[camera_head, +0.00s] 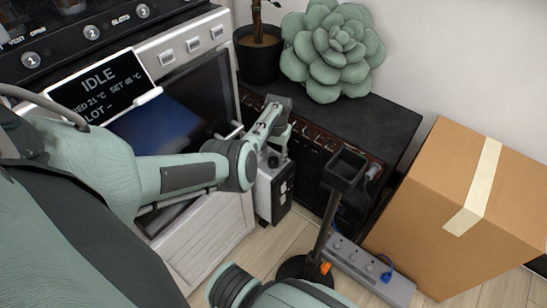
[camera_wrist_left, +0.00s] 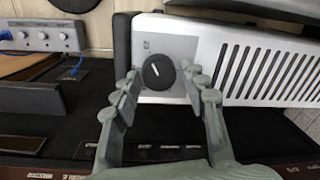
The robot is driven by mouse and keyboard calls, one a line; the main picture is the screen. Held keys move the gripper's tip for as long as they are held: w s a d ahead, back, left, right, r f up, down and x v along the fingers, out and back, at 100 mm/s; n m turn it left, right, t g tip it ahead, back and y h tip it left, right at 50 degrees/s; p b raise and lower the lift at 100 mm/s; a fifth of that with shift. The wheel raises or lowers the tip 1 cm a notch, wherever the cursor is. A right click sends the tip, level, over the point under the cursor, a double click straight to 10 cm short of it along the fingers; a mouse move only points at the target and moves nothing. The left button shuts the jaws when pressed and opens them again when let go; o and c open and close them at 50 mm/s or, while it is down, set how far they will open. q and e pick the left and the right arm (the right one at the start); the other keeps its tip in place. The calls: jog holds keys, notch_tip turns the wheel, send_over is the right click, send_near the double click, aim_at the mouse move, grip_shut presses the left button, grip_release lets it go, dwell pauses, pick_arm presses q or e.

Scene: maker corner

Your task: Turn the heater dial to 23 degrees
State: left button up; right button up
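The heater (camera_head: 264,196) is a white box with a black end, standing low beside the white oven-like machine in the head view. In the left wrist view its white slotted body (camera_wrist_left: 262,62) has a grey plate with a round black dial (camera_wrist_left: 157,73). The dial's short white pointer mark is tilted, and its scale is too small to read. My left gripper (camera_wrist_left: 160,80) is open, with one finger on each side of the dial. A small gap seems to show on both sides. In the head view the left gripper (camera_head: 277,142) is over the heater's top. My right gripper is out of view.
A black cabinet (camera_head: 387,118) with a plant stands behind the heater. A black stand (camera_head: 325,225) rises close to its right. A grey power strip (camera_head: 385,275) and a cardboard box (camera_head: 435,190) are farther right. A display (camera_head: 103,92) reads IDLE.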

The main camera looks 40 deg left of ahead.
aim_at(275, 160)
pick_arm(q)
jog(key=shift+o, duration=0.7)
jog(key=shift+r, duration=0.1)
notch_tip(275, 160, up, 12)
jog(key=shift+d, duration=0.4)
jog(key=shift+w, duration=0.1)
